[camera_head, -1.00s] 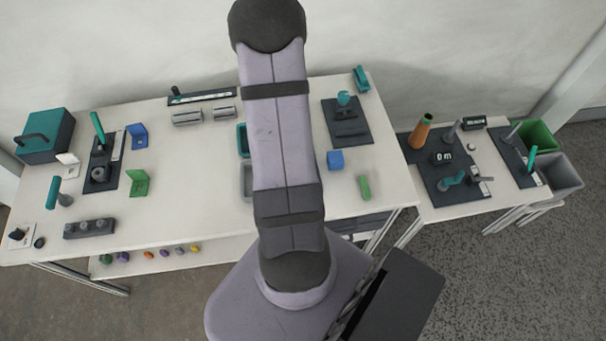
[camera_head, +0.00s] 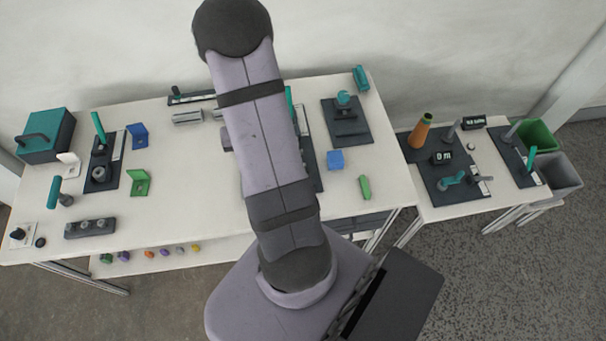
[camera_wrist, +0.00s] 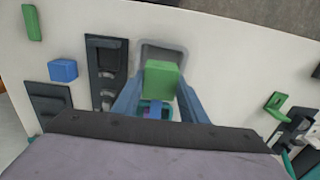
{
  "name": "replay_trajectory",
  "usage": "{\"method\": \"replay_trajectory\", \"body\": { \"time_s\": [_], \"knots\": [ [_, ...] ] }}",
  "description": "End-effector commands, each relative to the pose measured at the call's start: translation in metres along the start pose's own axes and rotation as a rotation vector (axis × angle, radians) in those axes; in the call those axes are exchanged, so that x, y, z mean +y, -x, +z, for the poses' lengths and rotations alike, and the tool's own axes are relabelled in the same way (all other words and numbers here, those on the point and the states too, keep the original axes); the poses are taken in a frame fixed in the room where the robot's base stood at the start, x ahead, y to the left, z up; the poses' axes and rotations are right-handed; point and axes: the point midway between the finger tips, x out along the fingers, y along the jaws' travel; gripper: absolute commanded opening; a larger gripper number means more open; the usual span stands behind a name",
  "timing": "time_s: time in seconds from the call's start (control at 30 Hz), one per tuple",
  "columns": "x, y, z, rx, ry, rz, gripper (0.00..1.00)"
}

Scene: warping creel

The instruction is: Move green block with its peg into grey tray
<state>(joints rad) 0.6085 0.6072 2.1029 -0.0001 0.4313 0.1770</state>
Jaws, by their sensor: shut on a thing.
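In the wrist view my gripper (camera_wrist: 160,88) is shut on a green block (camera_wrist: 162,76), with a blue-grey finger on each side of it. The grey tray (camera_wrist: 181,48), with a rounded light rim, shows just beyond the block, which covers part of it. I cannot tell how high above the tray the block is. A small purple piece (camera_wrist: 153,113) shows below the block, against a teal tray (camera_wrist: 143,103); I cannot tell whether it is the peg. In the head view my arm hides the gripper, block and both trays.
A dark panel (camera_head: 308,150) with an upright teal handle stands right of my arm. A blue block (camera_head: 335,160) and a green bar (camera_head: 364,187) lie further right. A green bracket (camera_head: 140,182) and a blue bracket (camera_head: 138,136) stand left. The white table between the brackets and my arm is mostly clear.

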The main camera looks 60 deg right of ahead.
Motion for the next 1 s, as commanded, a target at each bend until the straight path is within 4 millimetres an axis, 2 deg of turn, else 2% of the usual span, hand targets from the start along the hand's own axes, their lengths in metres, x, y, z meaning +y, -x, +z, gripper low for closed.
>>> {"method": "replay_trajectory", "body": {
  "time_s": [0.23, 0.8, 1.0],
  "knots": [
    [0.000, -0.009, 0.000, 0.000, 0.000, 0.000, 0.16],
    [0.000, -0.060, 0.000, 0.000, 0.000, 0.000, 0.16],
    [0.000, -0.070, 0.000, 0.000, 0.000, 0.000, 0.16]
  ]
}}
